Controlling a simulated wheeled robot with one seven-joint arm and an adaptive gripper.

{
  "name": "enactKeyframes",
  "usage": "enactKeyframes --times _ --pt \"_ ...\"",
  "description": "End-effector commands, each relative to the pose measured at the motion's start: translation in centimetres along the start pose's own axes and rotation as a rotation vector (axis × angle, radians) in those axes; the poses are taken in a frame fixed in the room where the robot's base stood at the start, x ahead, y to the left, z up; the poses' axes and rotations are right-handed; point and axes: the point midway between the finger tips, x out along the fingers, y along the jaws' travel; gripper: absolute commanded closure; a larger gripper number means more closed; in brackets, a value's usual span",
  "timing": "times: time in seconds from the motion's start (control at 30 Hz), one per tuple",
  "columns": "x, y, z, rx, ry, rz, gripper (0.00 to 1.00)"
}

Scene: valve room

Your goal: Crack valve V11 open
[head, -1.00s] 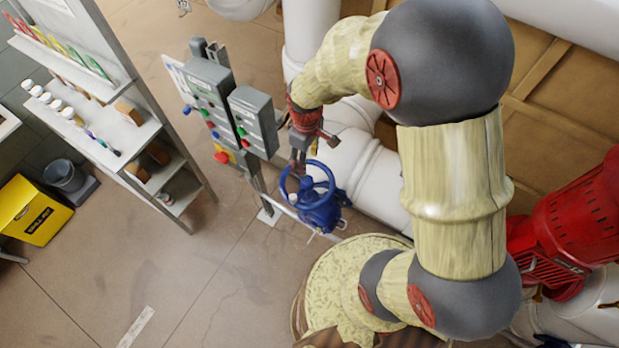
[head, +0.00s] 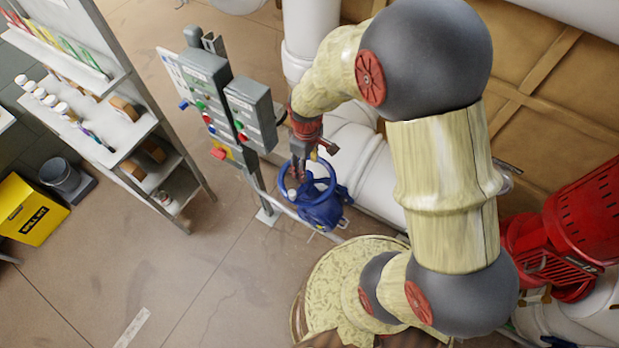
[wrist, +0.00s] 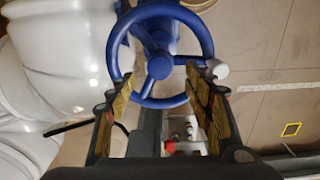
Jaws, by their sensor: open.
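The blue valve with its spoked handwheel (head: 308,185) stands low on a pipe near the control post in the head view. In the wrist view the blue handwheel (wrist: 159,67) fills the upper middle, with its hub and spokes facing me and a white knob (wrist: 220,68) at its right rim. My gripper (head: 299,172) is at the near-left part of the wheel in the head view. In the wrist view my gripper (wrist: 165,90) is open, its fingers on either side of the wheel's lower rim. I cannot tell whether they touch it. No V11 label is readable.
Grey control boxes (head: 215,105) with coloured buttons stand just left of the valve. White pipes (head: 370,170) run behind it. A shelf unit (head: 110,130) and yellow box (head: 28,210) are at left. A red machine (head: 570,230) is at right. Floor in front is clear.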

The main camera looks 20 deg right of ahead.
Motion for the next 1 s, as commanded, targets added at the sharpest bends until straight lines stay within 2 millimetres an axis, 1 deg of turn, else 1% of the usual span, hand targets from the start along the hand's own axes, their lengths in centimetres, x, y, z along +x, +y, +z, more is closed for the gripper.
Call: enactKeyframes --times 0.27,0.37,0.7,0.8,1.0 --pt "0.0 0.0 0.0 0.022 0.0 0.0 0.48" --pt "0.02 0.0 0.0 0.111 0.0 0.0 0.48" --pt "0.03 0.01 -0.01 0.537 0.0 0.0 0.48" --pt "0.02 0.01 -0.01 0.636 0.0 0.0 0.48" --pt "0.01 0.0 0.0 0.726 0.0 0.0 0.48"
